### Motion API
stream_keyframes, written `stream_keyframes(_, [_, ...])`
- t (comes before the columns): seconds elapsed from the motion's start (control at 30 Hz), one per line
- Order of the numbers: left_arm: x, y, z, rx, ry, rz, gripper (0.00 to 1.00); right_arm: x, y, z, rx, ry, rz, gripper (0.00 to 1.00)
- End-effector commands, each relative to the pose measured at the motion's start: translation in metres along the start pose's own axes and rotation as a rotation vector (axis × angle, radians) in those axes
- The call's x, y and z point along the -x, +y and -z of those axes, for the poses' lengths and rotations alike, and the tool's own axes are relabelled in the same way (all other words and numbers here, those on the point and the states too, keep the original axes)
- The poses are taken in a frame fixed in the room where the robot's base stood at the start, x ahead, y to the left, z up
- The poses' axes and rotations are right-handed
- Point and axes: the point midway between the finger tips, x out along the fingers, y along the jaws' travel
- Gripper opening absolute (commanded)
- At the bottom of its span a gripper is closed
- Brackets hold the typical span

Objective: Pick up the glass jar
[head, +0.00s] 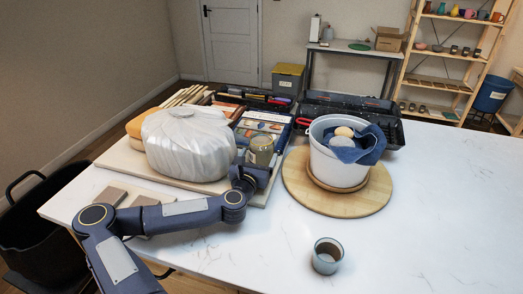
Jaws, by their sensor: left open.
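A small jar (261,148) with yellowish contents stands on the pale board, just right of the big white wrapped bundle. My left arm comes in from the left, and my left gripper (256,171) is open right at the jar's near side. The gripper's fingers are small and partly hidden, so I cannot tell whether they touch the jar or reach around it. Another small glass vessel (327,257), bluish with a brown inside, stands alone on the white table near the front. My right gripper is not in view.
The white wrapped bundle (190,143) stands left of the jar. A white bucket (337,166) with a blue cloth and sponges sits on a round wooden board (375,192) to the right. Dark tool trays stand behind. The white table (430,230) is clear at the right.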

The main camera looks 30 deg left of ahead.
Motion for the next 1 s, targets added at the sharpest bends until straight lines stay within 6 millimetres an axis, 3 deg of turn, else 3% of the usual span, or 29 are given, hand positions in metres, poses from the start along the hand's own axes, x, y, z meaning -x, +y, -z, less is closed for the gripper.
stream_keyframes(0.3, [-0.042,0.000,0.002,0.001,0.001,0.001,0.83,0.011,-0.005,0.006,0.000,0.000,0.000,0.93])
stream_keyframes(0.57, [-0.043,0.000,0.003,0.000,0.001,0.001,0.83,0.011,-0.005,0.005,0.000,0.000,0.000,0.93])
stream_keyframes(1.0, [-0.043,0.001,0.003,0.000,0.001,0.001,0.25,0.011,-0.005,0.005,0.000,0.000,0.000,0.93])
